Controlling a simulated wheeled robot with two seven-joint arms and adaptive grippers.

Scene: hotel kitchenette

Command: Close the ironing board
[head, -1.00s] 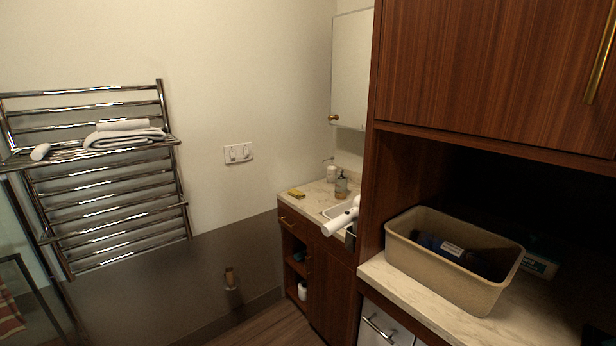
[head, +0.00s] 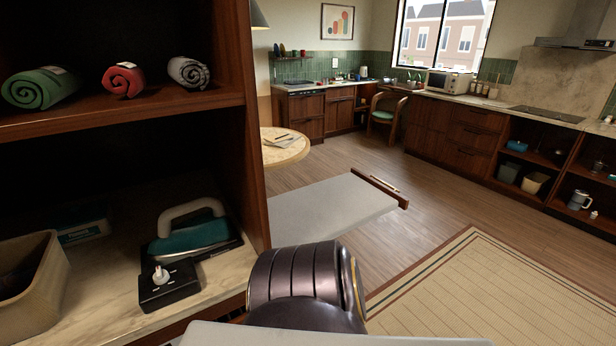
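The ironing board (head: 325,208) is a flat, pale grey panel in the middle of the head view. It stands out level from the tall wooden cabinet, over the floor. Neither of my grippers is in view.
A steam iron (head: 190,233) sits on the cabinet's marble shelf beside a beige bin (head: 32,280). Rolled towels (head: 123,80) lie on the shelf above. A round table (head: 284,146) stands behind the board. Wooden floor and a woven rug (head: 490,290) lie open to the right.

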